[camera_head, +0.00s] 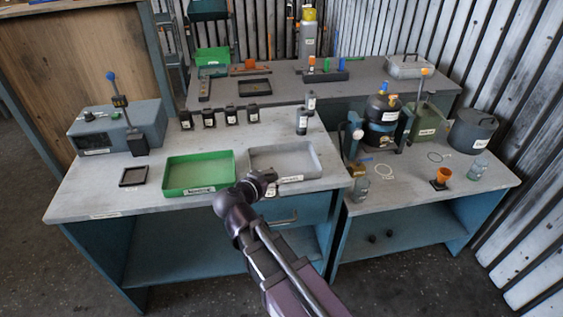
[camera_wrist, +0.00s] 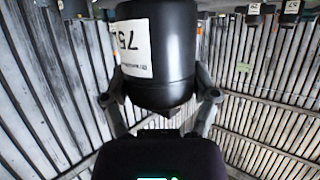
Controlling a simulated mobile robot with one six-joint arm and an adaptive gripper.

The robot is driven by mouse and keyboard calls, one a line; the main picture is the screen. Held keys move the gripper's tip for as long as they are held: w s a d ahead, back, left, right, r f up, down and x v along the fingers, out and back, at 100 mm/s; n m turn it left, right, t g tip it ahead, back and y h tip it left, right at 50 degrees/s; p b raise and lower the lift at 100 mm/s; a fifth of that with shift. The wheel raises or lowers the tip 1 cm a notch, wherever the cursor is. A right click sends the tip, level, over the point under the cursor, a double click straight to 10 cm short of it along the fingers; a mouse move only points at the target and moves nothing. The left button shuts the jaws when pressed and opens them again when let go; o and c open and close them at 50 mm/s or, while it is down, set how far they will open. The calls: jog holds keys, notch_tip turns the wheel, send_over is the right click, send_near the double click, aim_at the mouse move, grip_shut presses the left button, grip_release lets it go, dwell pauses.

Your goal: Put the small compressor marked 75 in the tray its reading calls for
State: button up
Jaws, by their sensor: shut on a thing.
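The small compressor (camera_wrist: 165,60) is a black, rounded cylinder with a white label marked 75. In the wrist view it sits between the two fingers of my gripper (camera_wrist: 160,98), which is shut on it. The label appears upside down there. In the head view my gripper (camera_head: 262,183) is over the front edge of the grey tray (camera_head: 312,160), at its left corner. The compressor cannot be made out clearly there. The green tray (camera_head: 200,190) is just left of my gripper, with a label on its front. Both trays look empty. My gripper partly covers the grey tray's front.
Several small black compressors (camera_head: 231,116) stand in a row behind the trays, with two more (camera_head: 302,122) at right. A grey box with a blue-knobbed lever (camera_head: 113,125) stands left. A small dark square tray (camera_head: 133,176) lies before it. A large black compressor (camera_head: 382,112) is on the right bench.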

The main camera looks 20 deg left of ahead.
jog(key=w+a+f+b, duration=0.1)
jog(key=w+a, duration=0.2)
jog(key=w, duration=0.9)
jog(key=shift+w, duration=0.4)
jog(key=shift+f, duration=0.1)
jog(key=shift+w+a, duration=0.1)
jog(key=shift+w, duration=0.4)
jog(key=shift+w+f+b, duration=0.2)
jog(key=shift+f+b, duration=0.15)
jog(key=shift+b, duration=0.1)
jog(key=shift+s+f+b, duration=0.1)
jog(key=shift+f+b, duration=1.4)
jog(key=o, duration=1.2)
jog(key=shift+f, duration=0.1)
